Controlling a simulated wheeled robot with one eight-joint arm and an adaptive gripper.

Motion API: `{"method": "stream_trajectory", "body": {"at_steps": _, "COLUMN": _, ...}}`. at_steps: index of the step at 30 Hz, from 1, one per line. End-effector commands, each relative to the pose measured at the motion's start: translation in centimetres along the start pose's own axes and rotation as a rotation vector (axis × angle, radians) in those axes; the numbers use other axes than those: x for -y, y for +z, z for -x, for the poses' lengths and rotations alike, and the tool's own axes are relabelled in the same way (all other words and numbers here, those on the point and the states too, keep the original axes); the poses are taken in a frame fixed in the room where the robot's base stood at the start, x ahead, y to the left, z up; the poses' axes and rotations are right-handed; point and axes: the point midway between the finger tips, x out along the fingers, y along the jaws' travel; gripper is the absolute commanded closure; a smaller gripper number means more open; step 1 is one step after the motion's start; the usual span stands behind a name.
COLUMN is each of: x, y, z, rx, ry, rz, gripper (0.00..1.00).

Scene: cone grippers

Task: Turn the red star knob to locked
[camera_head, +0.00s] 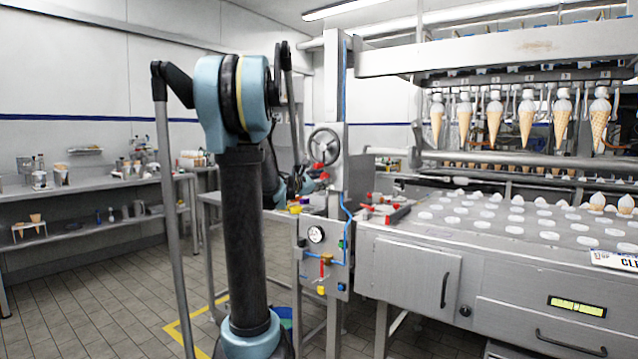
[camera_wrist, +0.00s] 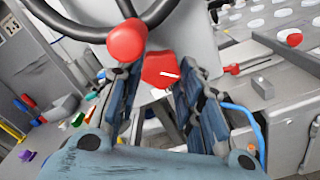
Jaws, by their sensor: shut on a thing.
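The red star knob (camera_wrist: 160,69) with a white pointer mark sits on the grey machine panel in the wrist view. My gripper (camera_wrist: 157,75) has its two dark fingers on either side of the knob and is shut on it. The pointer mark slants slightly down to the right. A white label shows partly below the knob; its words are unreadable.
A dark handwheel (camera_head: 324,145) with a red ball grip (camera_wrist: 127,40) is just above the knob, close to my left finger in the wrist view. A blue hose (camera_head: 347,210) runs down the post. A gauge (camera_head: 316,235) and small coloured valves lie below. The cone machine (camera_head: 425,262) stands right.

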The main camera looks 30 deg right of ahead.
Motion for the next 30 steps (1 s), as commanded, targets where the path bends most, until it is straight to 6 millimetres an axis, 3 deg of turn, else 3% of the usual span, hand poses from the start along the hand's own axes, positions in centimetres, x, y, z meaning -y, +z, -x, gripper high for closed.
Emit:
{"method": "stream_trajectory", "body": {"at_steps": 6, "x": 0.0, "y": -0.1, "z": 0.0, "rx": -0.002, "ry": 0.001, "rz": 0.0, "gripper": 0.9}}
{"method": "stream_trajectory", "body": {"at_steps": 7, "x": 0.0, "y": -0.1, "z": 0.0, "rx": -0.002, "ry": 0.001, "rz": 0.0, "gripper": 0.64}}
{"method": "stream_trajectory", "body": {"at_steps": 9, "x": 0.0, "y": -0.1, "z": 0.0, "rx": -0.001, "ry": 0.001, "rz": 0.0, "gripper": 0.48}}
{"method": "stream_trajectory", "body": {"at_steps": 10, "x": 0.0, "y": -0.1, "z": 0.0, "rx": -0.001, "ry": 0.001, "rz": 0.0, "gripper": 0.46}}
{"method": "stream_trajectory", "body": {"at_steps": 22, "x": 0.0, "y": 0.0, "z": 0.4, "rx": -0.001, "ry": 0.0, "rz": 0.001, "gripper": 0.46}}
{"method": "stream_trajectory", "body": {"at_steps": 30, "x": -0.1, "y": -0.1, "z": 4.1, "rx": -0.003, "ry": 0.003, "rz": 0.001, "gripper": 0.46}}
